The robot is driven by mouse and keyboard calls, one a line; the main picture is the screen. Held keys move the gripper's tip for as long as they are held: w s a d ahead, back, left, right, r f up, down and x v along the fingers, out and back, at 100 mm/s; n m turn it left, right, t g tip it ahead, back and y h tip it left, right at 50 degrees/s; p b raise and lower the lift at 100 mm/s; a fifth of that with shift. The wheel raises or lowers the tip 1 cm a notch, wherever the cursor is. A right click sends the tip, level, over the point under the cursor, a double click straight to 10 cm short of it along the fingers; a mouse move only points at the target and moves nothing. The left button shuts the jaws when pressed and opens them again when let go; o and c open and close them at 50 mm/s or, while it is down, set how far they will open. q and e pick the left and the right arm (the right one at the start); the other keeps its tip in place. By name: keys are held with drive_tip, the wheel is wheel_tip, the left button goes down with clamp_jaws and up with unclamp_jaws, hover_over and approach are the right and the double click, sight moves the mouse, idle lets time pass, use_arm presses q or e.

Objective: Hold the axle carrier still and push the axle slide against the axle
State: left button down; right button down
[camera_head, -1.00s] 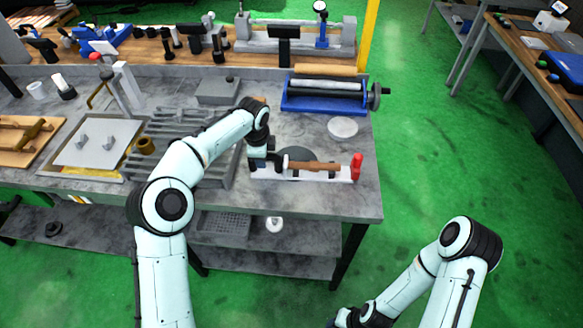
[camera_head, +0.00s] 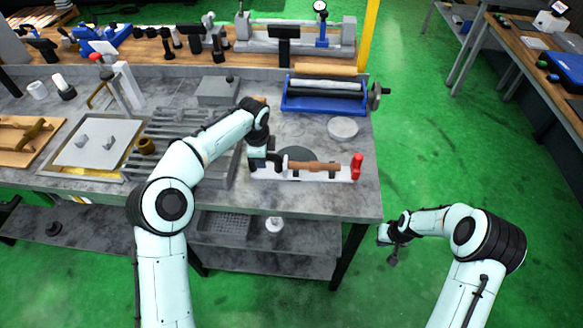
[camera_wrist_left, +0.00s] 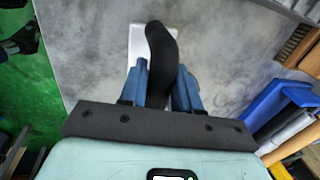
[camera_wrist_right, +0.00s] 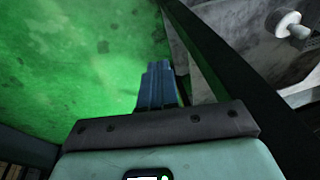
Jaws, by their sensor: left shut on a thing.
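A brown axle (camera_head: 315,166) lies level over a white base plate (camera_head: 335,177) near the bench's front right corner. A red upright piece, which looks like the axle slide (camera_head: 356,167), stands at the plate's right end, by the axle's right end. My left gripper (camera_head: 272,162) is at the axle's left end. In the left wrist view its blue fingers (camera_wrist_left: 160,88) are shut on a dark curved part (camera_wrist_left: 160,50), apparently the axle carrier. My right gripper (camera_head: 386,238) is beyond the bench's right edge, below the top. In the right wrist view its fingers (camera_wrist_right: 157,85) are together and empty.
A grey round disc (camera_head: 343,128) lies behind the plate, with a blue roller device (camera_head: 325,92) farther back. The bench leg (camera_wrist_right: 215,65) is close to my right gripper. Green floor right of the bench is clear.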

drive_tip(key=w+d+r, duration=0.3)
drive_tip(key=w+r, duration=0.3)
drive_tip(key=n+h, duration=0.1)
approach(356, 156)
drive_tip(key=w+d, duration=0.2)
drive_tip(key=d, duration=0.3)
drive_tip(key=shift+f, duration=5.2)
drive_tip(key=shift+s+a, duration=0.2)
drive_tip(key=shift+a, duration=2.6)
drive_tip(key=shift+d, duration=0.1)
drive_tip(key=shift+w+d+r, duration=0.1)
drive_tip(key=shift+d+r, duration=0.05)
drive_tip(key=shift+d, duration=1.15)
